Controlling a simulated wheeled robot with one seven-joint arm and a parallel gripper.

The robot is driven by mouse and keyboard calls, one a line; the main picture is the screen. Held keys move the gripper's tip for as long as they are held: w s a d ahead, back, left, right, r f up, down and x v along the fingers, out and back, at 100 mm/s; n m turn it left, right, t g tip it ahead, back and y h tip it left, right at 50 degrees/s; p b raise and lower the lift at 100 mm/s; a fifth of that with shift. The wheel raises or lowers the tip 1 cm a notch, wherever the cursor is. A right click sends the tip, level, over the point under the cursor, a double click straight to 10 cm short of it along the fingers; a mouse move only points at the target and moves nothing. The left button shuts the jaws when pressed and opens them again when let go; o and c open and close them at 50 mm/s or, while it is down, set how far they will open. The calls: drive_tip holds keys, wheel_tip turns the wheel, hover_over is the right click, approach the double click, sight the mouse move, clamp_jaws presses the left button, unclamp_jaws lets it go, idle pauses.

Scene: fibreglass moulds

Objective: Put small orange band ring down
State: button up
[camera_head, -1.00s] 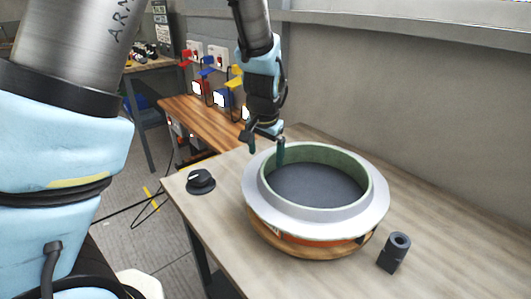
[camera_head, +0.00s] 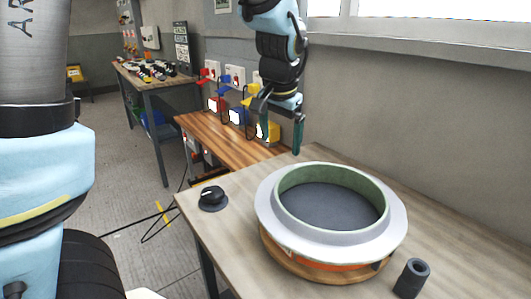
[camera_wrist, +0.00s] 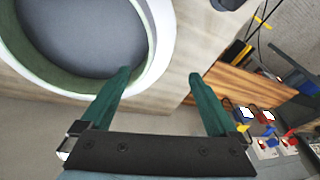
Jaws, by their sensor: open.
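The ring mould (camera_head: 285,232) rests flat on the wooden table, at the right of the head view. It has a wide pale grey flange, a green inner wall, a dark grey middle and an orange band (camera_head: 335,267) low on its side. It also shows in the wrist view (camera_wrist: 160,40) at the upper left, cut off by the frame. My gripper (camera_head: 280,143) is above the table, behind and left of the ring, apart from it in the head view.
A round black knob-like part (camera_head: 212,198) sits at the table's left edge. A dark hollow cylinder (camera_head: 412,278) stands at the front right. A wooden bench (camera_head: 225,140) with red, blue and yellow items lies behind. A wall runs along the right.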

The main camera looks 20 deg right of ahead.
drive_tip(key=a+f+n, duration=0.2)
drive_tip(key=a+n, duration=0.1)
drive_tip(key=a, duration=0.7)
drive_tip(key=a+f+n+g+y, duration=0.1)
drive_tip(key=a+f+n, duration=0.2)
drive_tip(key=a, duration=0.8)
drive_tip(key=a+f+n, duration=0.2)
drive_tip(key=a+n, duration=0.2)
drive_tip(key=a, duration=0.7)
drive_tip(key=shift+s+f+n, duration=0.2)
drive_tip(key=shift+f+n, duration=0.1)
drive_tip(key=shift+f, duration=0.05)
